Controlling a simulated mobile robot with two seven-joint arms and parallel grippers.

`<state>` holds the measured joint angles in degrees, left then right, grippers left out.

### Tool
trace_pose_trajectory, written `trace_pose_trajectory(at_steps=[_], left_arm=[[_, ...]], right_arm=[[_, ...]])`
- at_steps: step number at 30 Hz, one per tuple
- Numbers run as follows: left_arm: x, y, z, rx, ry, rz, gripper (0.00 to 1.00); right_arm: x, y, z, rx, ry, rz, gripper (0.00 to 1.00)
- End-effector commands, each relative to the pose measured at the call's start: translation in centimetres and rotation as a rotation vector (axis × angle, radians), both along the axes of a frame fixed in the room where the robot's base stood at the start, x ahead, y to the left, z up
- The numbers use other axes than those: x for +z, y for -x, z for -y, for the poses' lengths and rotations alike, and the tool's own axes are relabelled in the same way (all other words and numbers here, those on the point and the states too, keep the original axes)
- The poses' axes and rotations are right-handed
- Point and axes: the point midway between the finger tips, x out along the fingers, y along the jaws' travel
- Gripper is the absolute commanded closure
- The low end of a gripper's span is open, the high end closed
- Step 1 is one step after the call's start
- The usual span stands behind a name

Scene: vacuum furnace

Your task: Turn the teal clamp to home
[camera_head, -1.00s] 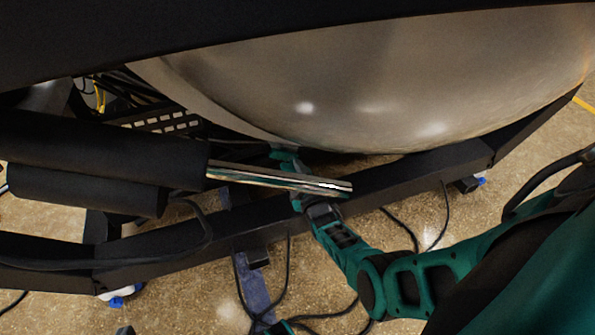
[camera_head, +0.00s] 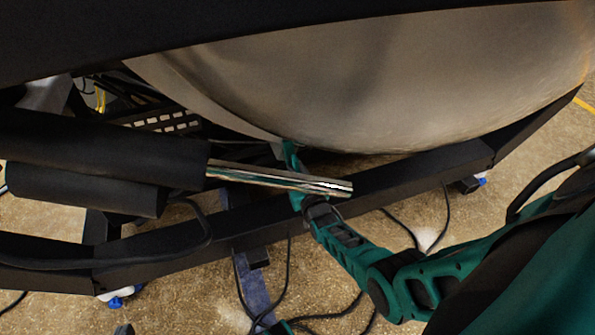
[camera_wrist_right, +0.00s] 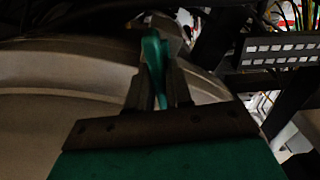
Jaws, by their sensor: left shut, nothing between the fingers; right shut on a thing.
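The teal clamp (camera_wrist_right: 153,55) shows in the right wrist view between the dark fingers of my right gripper (camera_wrist_right: 160,88), by the rim of the big metal vessel. The gripper is shut on it. In the head view the clamp (camera_head: 290,153) is a small teal piece at the vessel's lower edge, standing steeply. My right gripper (camera_head: 298,198) reaches up to it from below right. A shiny metal rod crosses in front and hides part of the fingers. I cannot make out my left gripper in either view.
The rounded metal vessel (camera_head: 390,85) fills the upper head view. The shiny rod (camera_head: 280,179) juts from a black cylinder (camera_head: 110,150) close to my right gripper. A black frame beam (camera_head: 420,177) runs below the vessel. Cables hang and lie over the floor.

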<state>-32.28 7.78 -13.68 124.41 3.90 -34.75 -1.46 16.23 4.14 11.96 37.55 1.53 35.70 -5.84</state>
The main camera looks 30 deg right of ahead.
Motion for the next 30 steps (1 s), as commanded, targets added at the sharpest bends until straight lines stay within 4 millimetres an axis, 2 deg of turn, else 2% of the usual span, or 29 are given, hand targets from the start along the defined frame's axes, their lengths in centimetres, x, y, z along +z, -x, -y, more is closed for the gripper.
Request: trace_pose_trajectory(at_steps=[15, 30], left_arm=[[-0.25, 0.37, 0.00, 0.000, 0.000, -0.010, 1.00], [-0.23, 0.32, -0.03, 0.001, 0.000, -0.008, 1.00]], right_arm=[[0.19, -0.15, 0.03, 0.001, -0.398, 0.099, 1.00], [0.23, -0.18, -0.01, 0.001, -0.527, 0.131, 1.00]])
